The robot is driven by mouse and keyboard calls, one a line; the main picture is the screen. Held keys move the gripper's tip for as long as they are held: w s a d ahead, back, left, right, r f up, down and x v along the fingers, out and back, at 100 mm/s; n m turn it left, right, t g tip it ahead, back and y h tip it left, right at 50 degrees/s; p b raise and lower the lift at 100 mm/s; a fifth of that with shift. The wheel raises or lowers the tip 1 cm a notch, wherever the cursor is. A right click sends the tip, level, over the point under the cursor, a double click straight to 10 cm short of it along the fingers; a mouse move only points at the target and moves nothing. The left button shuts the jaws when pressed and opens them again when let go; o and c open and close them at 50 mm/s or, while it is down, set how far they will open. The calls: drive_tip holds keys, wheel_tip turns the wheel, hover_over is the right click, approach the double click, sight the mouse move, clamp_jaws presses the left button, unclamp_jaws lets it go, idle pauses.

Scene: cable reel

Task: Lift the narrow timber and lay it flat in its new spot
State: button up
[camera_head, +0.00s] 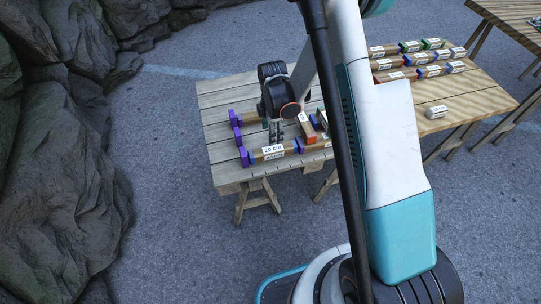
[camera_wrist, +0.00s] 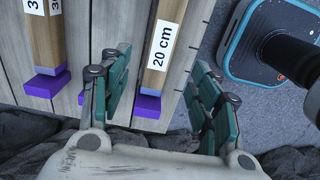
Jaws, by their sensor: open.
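A wooden timber labelled "20 cm" (camera_head: 259,157) lies along the near edge of the grey plank table, with a purple block (camera_head: 244,157) at its left end. In the wrist view this timber (camera_wrist: 157,82) lies between my two finger pads, its end over a purple block (camera_wrist: 147,105). My gripper (camera_head: 275,138) points down just behind the timber's label in the head view. Its fingers (camera_wrist: 160,98) are open and apart, with bare planks showing on both sides of the timber. I cannot tell how high they are above it. No label names the narrow timber.
More purple blocks (camera_head: 232,118) line the table's left side. Pieces with orange (camera_head: 307,130) and green ends stand right of my gripper, partly hidden by my arm. Rocks are at left.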

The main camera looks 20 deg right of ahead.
sight(273, 149)
wheel_tip(273, 149, down, 6)
drive_tip(key=shift+f+b, duration=0.1)
drive_tip(key=shift+b, duration=0.75)
drive_tip(key=shift+s+d+f+b, duration=0.1)
drive_tip(key=shift+f+b, duration=0.6)
drive_tip(key=shift+f, duration=0.65)
drive_tip(key=shift+d+f+b, duration=0.1)
drive_tip(key=shift+f+b, duration=0.55)
drive_tip(key=shift+f, duration=0.65)
drive_tip(key=shift+c, duration=0.3)
drive_tip(key=c, duration=1.2)
